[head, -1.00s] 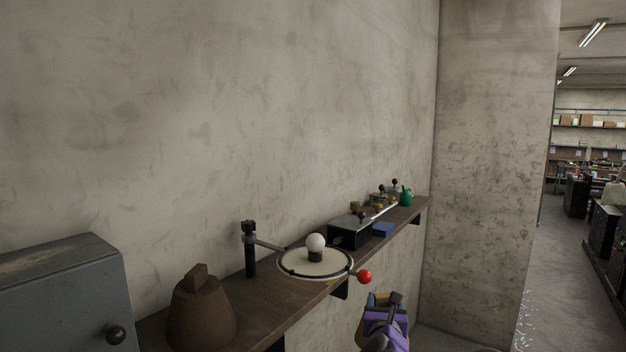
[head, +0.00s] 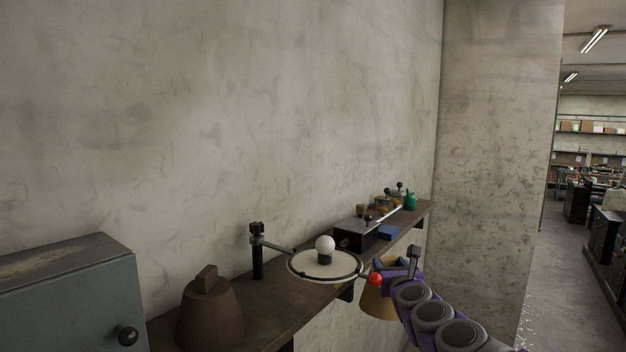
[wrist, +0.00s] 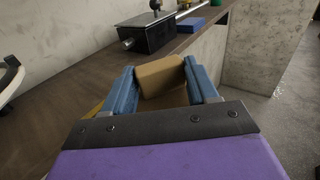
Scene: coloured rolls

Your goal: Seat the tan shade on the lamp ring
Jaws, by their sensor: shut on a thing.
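The lamp ring (head: 291,270) is a dark hoop around a pale round plate on the shelf, with a white bulb (head: 325,243) upright in its middle. A red ball (head: 376,279) sits at the right end of its rod. The tan shade (head: 377,304) hangs below my gripper (head: 391,265), right of the ring and off the shelf's front edge, partly hidden by the red ball and my arm. In the wrist view, my gripper's blue fingers (wrist: 160,88) are shut on the tan shade's blocky top (wrist: 162,76). The shade's lower part is mostly hidden there.
A brown tapered piece with a block top (head: 208,318) and a grey cabinet (head: 70,295) are at the left. A black post (head: 257,255) stands behind the ring. A black box (head: 357,235), a blue block (head: 389,232) and a green item (head: 409,201) lie further along the shelf.

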